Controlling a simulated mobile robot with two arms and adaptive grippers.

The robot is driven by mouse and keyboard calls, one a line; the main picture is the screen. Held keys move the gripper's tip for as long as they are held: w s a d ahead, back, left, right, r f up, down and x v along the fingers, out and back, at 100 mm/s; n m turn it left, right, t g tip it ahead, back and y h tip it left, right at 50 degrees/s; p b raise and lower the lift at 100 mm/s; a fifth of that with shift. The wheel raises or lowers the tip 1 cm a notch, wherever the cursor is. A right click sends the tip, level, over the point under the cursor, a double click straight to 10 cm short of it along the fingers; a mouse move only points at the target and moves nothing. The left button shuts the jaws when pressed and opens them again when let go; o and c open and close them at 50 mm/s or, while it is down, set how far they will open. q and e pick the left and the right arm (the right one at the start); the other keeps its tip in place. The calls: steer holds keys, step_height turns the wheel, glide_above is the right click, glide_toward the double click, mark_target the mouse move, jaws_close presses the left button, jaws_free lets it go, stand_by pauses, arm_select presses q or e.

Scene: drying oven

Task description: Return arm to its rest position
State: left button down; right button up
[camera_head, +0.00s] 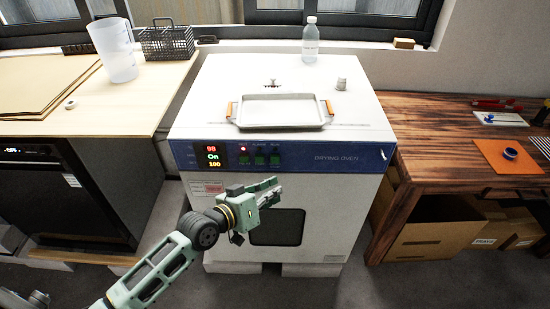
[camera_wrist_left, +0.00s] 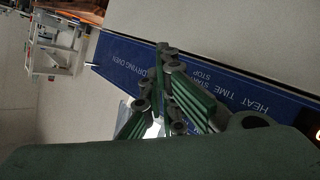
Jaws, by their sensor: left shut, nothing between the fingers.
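My left gripper (camera_head: 270,191) is in front of the drying oven, just below its blue control panel. It is shut and empty, and its arm comes in from the lower left. In the left wrist view the shut fingers (camera_wrist_left: 165,85) show against the blue panel (camera_wrist_left: 235,103). The drying oven (camera_head: 335,192) is a white box with a dark window in its closed-looking door. Its display (camera_head: 213,156) is lit and reads 98, On and 100. The gripper covers part of the oven front. My right gripper does not show.
A metal tray (camera_head: 280,123) with orange handles lies on the oven top, with a clear bottle (camera_head: 310,43) behind it. A bench with a plastic beaker (camera_head: 115,52) and wire basket (camera_head: 167,43) stands left. A wooden table (camera_head: 430,150) stands right. Floor in front is free.

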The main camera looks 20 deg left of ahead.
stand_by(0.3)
arm_select(q)
steer(key=s+a+f+g+y, duration=0.1)
steer(key=s+a+f+y, duration=0.15)
steer(key=f, duration=0.75)
steer(key=s+a+f+g+y, duration=0.1)
steer(key=s+a+f, duration=0.15)
steer(key=f, duration=0.65)
steer(key=s+a+f+g+y, duration=0.2)
steer(key=s+a+f+g, duration=0.15)
steer(key=s+f, duration=0.95)
steer(key=s+f+g, duration=0.2)
steer(key=s+f, duration=0.3)
steer(key=s, duration=0.5)
steer(key=s+d+f+m+g, duration=0.1)
steer(key=s+f+g, duration=0.1)
steer(key=s+f, duration=0.4)
steer(key=s+f+m+g+y, duration=0.1)
steer(key=s+f, duration=0.5)
steer(key=s, duration=0.8)
steer(key=shift+s+d+g, duration=0.2)
steer(key=shift+d+g, duration=0.2)
steer(key=shift+g, duration=0.35)
